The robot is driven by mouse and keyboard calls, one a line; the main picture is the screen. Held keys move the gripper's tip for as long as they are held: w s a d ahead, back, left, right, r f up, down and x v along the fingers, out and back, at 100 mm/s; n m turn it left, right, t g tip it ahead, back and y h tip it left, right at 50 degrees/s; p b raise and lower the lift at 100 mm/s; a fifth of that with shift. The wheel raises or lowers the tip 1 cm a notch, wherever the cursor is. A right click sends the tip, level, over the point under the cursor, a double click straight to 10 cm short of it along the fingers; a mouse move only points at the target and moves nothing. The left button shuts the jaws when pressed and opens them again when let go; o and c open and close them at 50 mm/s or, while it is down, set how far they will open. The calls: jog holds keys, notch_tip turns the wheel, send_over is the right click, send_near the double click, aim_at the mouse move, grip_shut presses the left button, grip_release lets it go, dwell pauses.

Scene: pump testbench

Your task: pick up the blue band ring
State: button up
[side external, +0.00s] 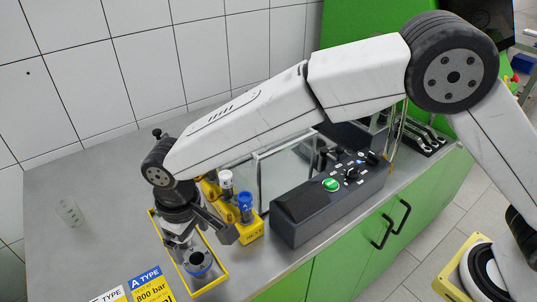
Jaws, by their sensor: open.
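A grey metal ring with a blue band (199,270) sits low in the yellow-rimmed tray (224,275) near the front of the bench. My gripper (206,240) points down over this tray, just above and behind the ring in the picture. Its jaws are open, with a dark finger showing on the right side. The gripper body and wrist hide the back part of the tray. I cannot tell the exact gap between the fingers and the ring.
A yellow holder (250,232) with white-topped and blue-topped parts stands close to the right of my gripper. A dark control box with a green button (331,185) is farther right. Type cards (150,286) lie at the front edge. A clear beaker (69,211) stands left, with free bench around it.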

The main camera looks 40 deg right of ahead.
aim_at(201, 250)
jog(key=shift+m, duration=0.3)
jog(key=m+y, duration=0.1)
jog(key=m, duration=0.6)
jog(key=d+f+m+y, duration=0.1)
jog(key=m, duration=0.7)
jog(key=f+m+t+y, duration=0.1)
jog(key=m, duration=0.7)
jog(key=shift+s+d+y, duration=0.2)
jog(key=shift+s+y, duration=0.2)
jog(key=m, duration=0.5)
jog(key=shift+d+t, duration=0.4)
jog(key=shift+f, duration=0.1)
jog(key=shift+x, duration=1.3)
jog(key=shift+a, duration=0.1)
